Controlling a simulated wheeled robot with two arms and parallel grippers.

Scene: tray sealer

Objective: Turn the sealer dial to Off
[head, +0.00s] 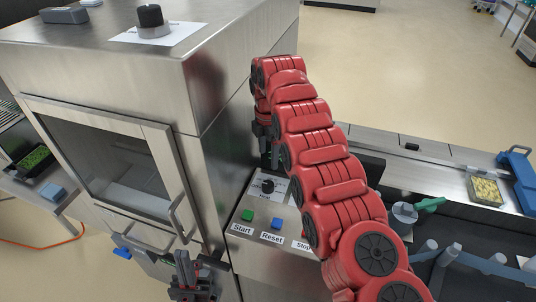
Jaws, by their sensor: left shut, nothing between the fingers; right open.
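A small black dial (268,186) sits on a white label plate on the steel sealer's sloped control panel, above the buttons. A larger black knob (151,17) on a silver base stands on a white label on top of the machine. The lettering of both labels is too small to read, so I cannot tell either setting. My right gripper (268,160) points down just above the small dial, open; its fingers are partly hidden by my red arm, and contact cannot be told. My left gripper (195,284) is shut and empty, low in front of the machine.
A green Start button (247,215) and blue Reset button (277,223) are below the small dial; the Stop area is partly behind my arm. A glass door (105,160) with a handle (178,213) faces left. A filled tray (485,190) is on the right.

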